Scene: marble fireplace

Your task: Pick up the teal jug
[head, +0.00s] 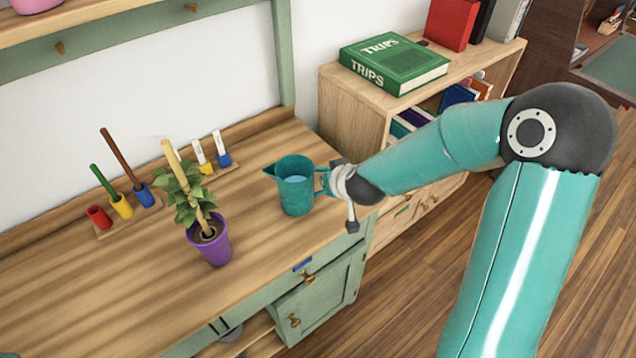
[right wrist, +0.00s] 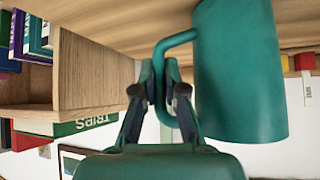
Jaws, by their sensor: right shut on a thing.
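The teal jug (head: 296,192) stands upright on the wooden worktop near its right end, with something pale blue inside it. Its spout points left and its handle points right. My right gripper (head: 334,184) reaches in from the right and is shut on the jug's handle. In the right wrist view, the fingers (right wrist: 168,92) close around the handle, beside the body of the jug (right wrist: 240,75). My left gripper is not in view.
A potted plant in a purple pot (head: 212,242) stands left of the jug. Colored holders with sticks (head: 122,207) line the back. A wooden bookshelf (head: 350,100) with a green book (head: 393,62) stands to the right. Worktop around the jug's front is clear.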

